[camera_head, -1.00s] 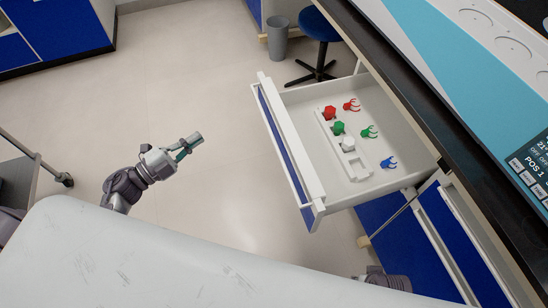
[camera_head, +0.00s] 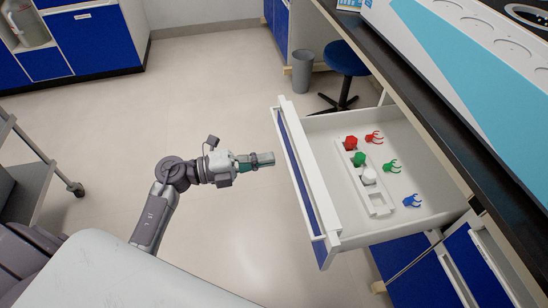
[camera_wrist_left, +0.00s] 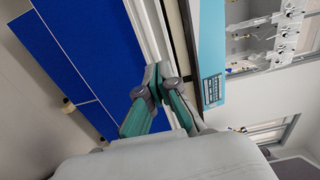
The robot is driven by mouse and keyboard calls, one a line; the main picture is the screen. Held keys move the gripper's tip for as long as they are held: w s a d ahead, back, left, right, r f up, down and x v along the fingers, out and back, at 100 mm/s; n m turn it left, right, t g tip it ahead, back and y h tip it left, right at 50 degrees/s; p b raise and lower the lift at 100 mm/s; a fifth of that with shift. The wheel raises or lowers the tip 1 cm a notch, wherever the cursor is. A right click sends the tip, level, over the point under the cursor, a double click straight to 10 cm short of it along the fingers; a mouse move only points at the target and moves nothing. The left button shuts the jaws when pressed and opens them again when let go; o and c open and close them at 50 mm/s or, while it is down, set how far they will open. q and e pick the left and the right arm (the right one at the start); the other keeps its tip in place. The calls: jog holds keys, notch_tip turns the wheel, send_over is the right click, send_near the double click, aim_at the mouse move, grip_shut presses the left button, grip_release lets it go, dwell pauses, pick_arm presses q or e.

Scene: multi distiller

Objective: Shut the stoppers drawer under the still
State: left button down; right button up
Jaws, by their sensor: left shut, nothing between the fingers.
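The stoppers drawer (camera_head: 330,228) stands pulled open under the bench top. It has a blue front and white walls. Inside are a white rack (camera_head: 378,201) with a red stopper (camera_head: 350,143), a green stopper (camera_head: 358,160) and a white one (camera_head: 369,177), and red, green and blue clips beside it. My left gripper (camera_head: 268,159) is shut and empty, just left of the drawer front, pointing at it with a small apparent gap. Its closed fingers also show in the left wrist view (camera_wrist_left: 158,82), before blue panels and a white edge. My right gripper is out of view.
The still (camera_head: 440,60) is on the dark-edged bench above the drawer. A stool (camera_head: 346,60) and grey bin (camera_head: 302,72) stand behind it. A cart (camera_head: 40,150) is at the left. The floor left of the drawer is clear.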

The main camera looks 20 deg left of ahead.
pick_arm(q)
jog(key=shift+x, duration=1.2)
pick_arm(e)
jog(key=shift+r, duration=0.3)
